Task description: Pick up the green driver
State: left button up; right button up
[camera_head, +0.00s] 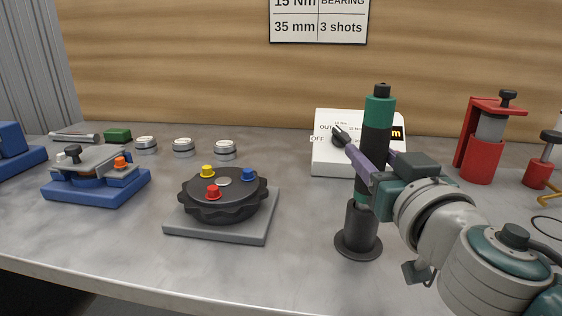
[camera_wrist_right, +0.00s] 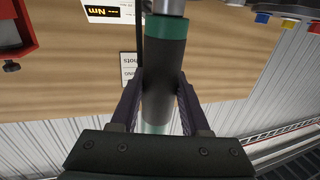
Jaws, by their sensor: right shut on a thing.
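The green driver (camera_head: 377,140) is an upright cylinder with a green top band, a black grip and a dark cap. Its lower end meets a dark round stand (camera_head: 358,232) at the front right of the bench; I cannot tell whether it is fully seated there. My right gripper (camera_head: 366,150) is shut on the black grip, with purple fingers on either side. In the right wrist view the driver (camera_wrist_right: 163,90) lies between the fingers (camera_wrist_right: 160,92), with a green band and a grey metal part at the picture's top. My left gripper is not in view.
A white controller box (camera_head: 330,158) stands just behind the driver. A black fixture with coloured buttons (camera_head: 222,197) sits to the left, a blue-based fixture (camera_head: 95,187) beyond it. A red press (camera_head: 484,150) stands at the right. The bench front is clear.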

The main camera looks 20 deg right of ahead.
grip_shut()
jog(key=shift+r, duration=0.1)
jog(key=shift+r+p, duration=0.4)
jog(key=shift+r, duration=0.2)
notch_tip(320, 180, up, 28)
jog(key=p, duration=1.6)
jog(key=shift+f+p, duration=0.15)
jog(key=shift+p, duration=0.15)
